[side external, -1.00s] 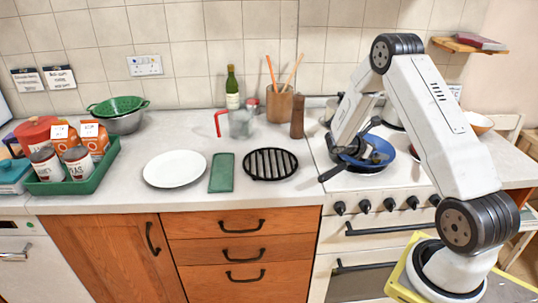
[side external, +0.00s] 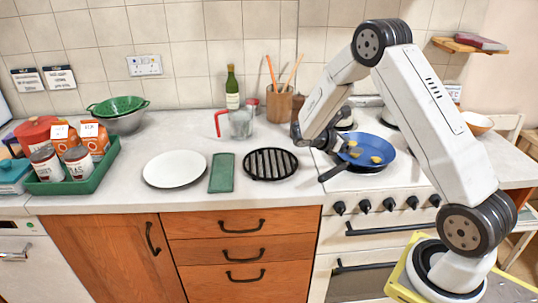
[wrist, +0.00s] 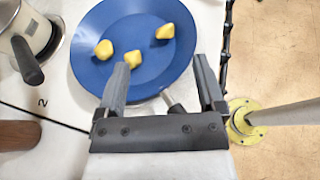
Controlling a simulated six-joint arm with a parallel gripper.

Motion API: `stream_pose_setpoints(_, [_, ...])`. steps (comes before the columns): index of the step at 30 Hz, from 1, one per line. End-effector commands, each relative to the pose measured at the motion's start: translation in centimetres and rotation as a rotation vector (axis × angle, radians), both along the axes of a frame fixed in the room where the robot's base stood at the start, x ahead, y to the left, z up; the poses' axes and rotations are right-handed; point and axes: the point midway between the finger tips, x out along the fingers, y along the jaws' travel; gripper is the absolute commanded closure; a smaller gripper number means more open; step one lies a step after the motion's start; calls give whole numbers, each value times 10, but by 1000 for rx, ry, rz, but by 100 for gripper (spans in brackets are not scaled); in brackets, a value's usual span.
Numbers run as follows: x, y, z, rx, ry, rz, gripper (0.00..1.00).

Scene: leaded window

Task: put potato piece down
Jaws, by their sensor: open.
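A blue frying pan (side external: 381,148) sits on the stove with its dark handle pointing toward the front left. Yellow potato pieces (side external: 376,160) lie in it. In the wrist view the blue pan (wrist: 105,22) holds three potato pieces: one at the left (wrist: 104,49), one nearer the middle (wrist: 133,59) and one at the right (wrist: 165,31). My gripper (wrist: 162,80) is open with nothing between its fingers, and its fingertips overlap the near side of the pan in this view. In the side view my gripper (side external: 302,136) is left of the pan, its fingers hard to make out.
A saucepan (wrist: 32,35) stands beside the pan. A black round trivet (side external: 270,164), a green cloth (side external: 221,173) and a white plate (side external: 174,169) lie on the counter to the left. A glass jug (side external: 240,124) and a utensil pot (side external: 279,107) stand behind.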

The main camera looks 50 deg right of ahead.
Motion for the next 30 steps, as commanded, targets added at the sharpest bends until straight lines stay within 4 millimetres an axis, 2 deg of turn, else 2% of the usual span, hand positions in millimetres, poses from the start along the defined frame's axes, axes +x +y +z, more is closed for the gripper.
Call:
stream_pose_setpoints(15, [0, 0, 0, 0, -1, 0, 12])
stream_pose_setpoints(20, [-1, 7, 0, 23, -32, -9, 12])
stream_pose_setpoints(23, [-4, 20, -1, 63, -86, -29, 12])
stream_pose_setpoints(26, [-10, 42, -3, 128, -173, -65, 12])
stream_pose_setpoints(30, [-19, 84, -6, 247, -343, -145, 12])
